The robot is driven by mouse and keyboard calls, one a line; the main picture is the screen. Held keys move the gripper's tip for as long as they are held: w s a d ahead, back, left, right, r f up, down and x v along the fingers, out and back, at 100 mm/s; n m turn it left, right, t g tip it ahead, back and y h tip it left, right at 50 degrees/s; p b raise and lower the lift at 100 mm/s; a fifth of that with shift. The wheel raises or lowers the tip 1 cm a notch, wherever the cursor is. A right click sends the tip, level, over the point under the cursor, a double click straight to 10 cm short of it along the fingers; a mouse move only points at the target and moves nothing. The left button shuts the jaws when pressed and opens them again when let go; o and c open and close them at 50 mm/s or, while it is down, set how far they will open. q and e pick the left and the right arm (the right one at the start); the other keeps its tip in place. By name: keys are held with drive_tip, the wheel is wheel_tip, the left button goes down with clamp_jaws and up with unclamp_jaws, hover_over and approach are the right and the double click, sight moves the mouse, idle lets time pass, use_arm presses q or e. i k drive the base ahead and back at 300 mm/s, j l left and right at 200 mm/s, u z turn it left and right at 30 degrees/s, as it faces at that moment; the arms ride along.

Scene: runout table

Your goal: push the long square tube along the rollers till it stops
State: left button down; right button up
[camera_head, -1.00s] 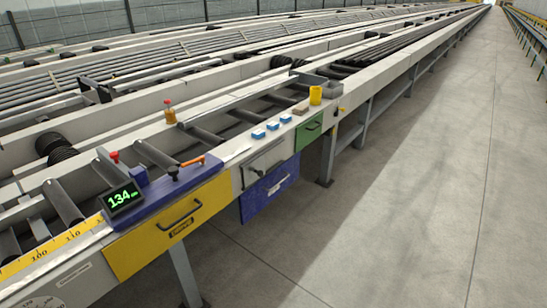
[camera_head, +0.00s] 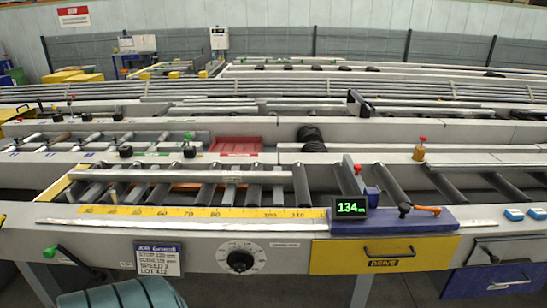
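The long square tube (camera_head: 180,175) is a pale grey bar lying lengthwise across the dark rollers (camera_head: 301,185) on the left part of the runout table. A gap shows between the tube's end and this plate. Whether the plate is the stop, I cannot tell. A yellow scale (camera_head: 190,211) runs along the table's front, and a green display (camera_head: 351,207) reads 134. Neither of my grippers is in view.
A blue block with an orange-handled lever (camera_head: 427,210) stands right of the display. A yellow drawer (camera_head: 380,255) and a dial (camera_head: 240,261) are on the front face. A green-knobbed lever (camera_head: 55,252) sticks out at left. A teal ribbed thing (camera_head: 125,294) is at the bottom left.

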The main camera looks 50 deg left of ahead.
sight(77, 175)
drive_tip(key=u, duration=2.85)
drive_tip(key=j+u, duration=0.15)
drive_tip(key=u, duration=0.3)
drive_tip(key=i+u, duration=0.1)
drive_tip(key=u, duration=0.35)
